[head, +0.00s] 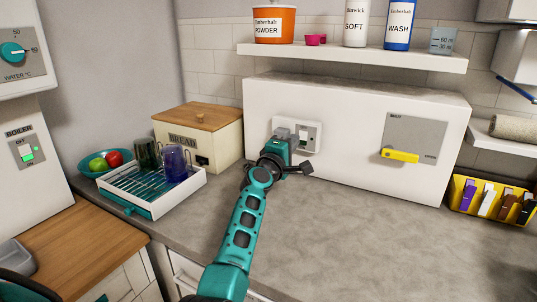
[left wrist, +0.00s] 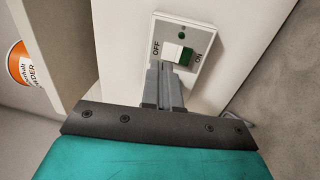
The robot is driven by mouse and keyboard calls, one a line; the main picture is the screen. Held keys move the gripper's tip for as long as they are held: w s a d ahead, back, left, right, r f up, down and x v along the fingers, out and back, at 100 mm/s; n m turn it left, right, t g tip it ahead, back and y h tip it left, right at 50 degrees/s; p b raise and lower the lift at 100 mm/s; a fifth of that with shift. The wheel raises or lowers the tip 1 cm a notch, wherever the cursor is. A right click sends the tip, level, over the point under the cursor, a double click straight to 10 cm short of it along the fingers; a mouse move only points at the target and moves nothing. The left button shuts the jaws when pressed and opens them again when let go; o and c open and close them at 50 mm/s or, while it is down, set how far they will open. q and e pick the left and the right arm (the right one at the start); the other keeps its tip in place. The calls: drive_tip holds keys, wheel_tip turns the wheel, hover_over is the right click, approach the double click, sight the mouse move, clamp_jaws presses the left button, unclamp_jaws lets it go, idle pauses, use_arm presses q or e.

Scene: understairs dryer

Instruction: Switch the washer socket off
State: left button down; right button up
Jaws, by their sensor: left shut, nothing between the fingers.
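The washer socket (head: 313,134) is a white switch plate on the front of the white box, above the counter. In the left wrist view the socket plate (left wrist: 201,32) carries the words OFF and ON. Its switch (left wrist: 172,51) has a white part, with green showing on the ON side. My left gripper (head: 284,135) is shut and empty, right in front of the plate. In the left wrist view its fingertips (left wrist: 164,68) overlap the plate's near edge, close to the switch. I cannot tell whether they touch. My right gripper is not in view.
A shelf (head: 350,55) with bottles and a tub overhangs the socket. A yellow lever (head: 400,156) is to its right. The bread box (head: 200,137) and dish rack (head: 150,192) stand left of the gripper. A boiler switch (head: 26,151) is far left. The counter (head: 350,230) is clear in front.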

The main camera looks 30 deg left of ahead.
use_arm(q)
drive_tip(key=s+r+p, duration=0.1)
drive_tip(key=s+p, duration=0.1)
drive_tip(key=s, duration=0.7)
drive_tip(key=shift+s+d, duration=0.3)
drive_tip(key=shift+s, duration=0.05)
drive_tip(key=shift+r, duration=0.1)
